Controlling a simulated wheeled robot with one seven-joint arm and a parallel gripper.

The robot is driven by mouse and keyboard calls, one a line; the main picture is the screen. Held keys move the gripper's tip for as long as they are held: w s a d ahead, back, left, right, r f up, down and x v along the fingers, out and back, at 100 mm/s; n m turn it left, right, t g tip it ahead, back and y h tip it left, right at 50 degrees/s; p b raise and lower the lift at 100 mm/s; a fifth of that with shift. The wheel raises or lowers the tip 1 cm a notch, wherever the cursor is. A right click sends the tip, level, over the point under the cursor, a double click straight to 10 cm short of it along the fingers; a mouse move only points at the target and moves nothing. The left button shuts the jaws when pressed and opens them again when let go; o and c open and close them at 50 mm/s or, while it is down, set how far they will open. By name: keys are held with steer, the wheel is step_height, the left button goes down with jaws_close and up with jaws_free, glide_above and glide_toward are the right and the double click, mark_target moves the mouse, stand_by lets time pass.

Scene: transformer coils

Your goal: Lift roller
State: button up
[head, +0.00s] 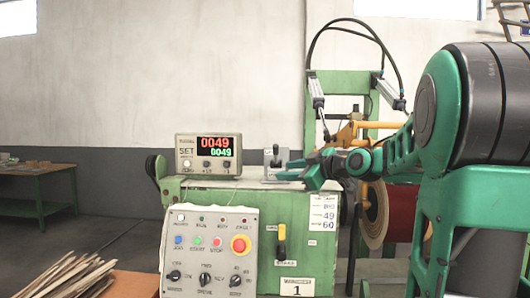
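I cannot pick out the roller for certain. A yellow-orange arm-like part (350,132) sits on the green machine frame (314,98), above a tan and red coil (376,216). A small grey metal bracket with a dark lever (275,157) stands on top of the green cabinet (208,192). My gripper (290,176), on the green arm reaching in from the right, is just in front of or beside this bracket. Whether it touches the bracket is unclear. Its fingers are too small to read as open or shut. My arm hides part of the coil.
A counter display (208,152) stands on the cabinet. A control panel (208,250) with buttons and knobs is in front. Wooden strips (62,276) lie at lower left. A table (40,169) stands far left, with open floor between.

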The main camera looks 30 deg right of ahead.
steer(key=n+t+y, duration=0.1)
steer(key=n+t, duration=0.1)
glide_toward(276, 155)
step_height(276, 155, up, 2)
steer(key=w+a, duration=0.3)
steer(key=w, duration=0.9)
steer(key=shift+w+a, duration=0.2)
steer(key=shift+a, duration=0.15)
jaws_close()
